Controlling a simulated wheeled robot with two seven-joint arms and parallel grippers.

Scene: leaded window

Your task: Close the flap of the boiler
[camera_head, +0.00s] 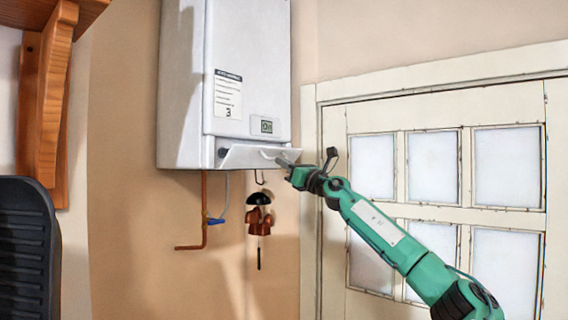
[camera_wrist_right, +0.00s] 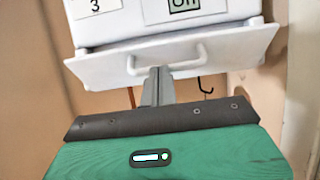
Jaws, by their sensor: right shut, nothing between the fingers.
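The white boiler (camera_head: 250,70) hangs on the wall in the head view. Its flap (camera_head: 243,157) is at the lower front edge, tilted outward and open, with a small handle on its face. In the right wrist view the flap (camera_wrist_right: 105,67) spans the upper part, with its looped handle (camera_wrist_right: 200,52) near the middle. My right gripper (camera_head: 282,161) is shut and empty at the flap's right part. In the wrist view its fingertips (camera_wrist_right: 157,72) are just below the handle; I cannot tell whether they touch the flap. My left gripper is not in view.
A copper pipe (camera_head: 204,215) with a blue valve lever runs below the boiler. A dark-capped brown figure (camera_head: 259,220) hangs beneath on a hook. A leaded window (camera_head: 435,165) is at right, and a wooden bracket (camera_head: 45,100) and dark chair back (camera_head: 28,240) are at left.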

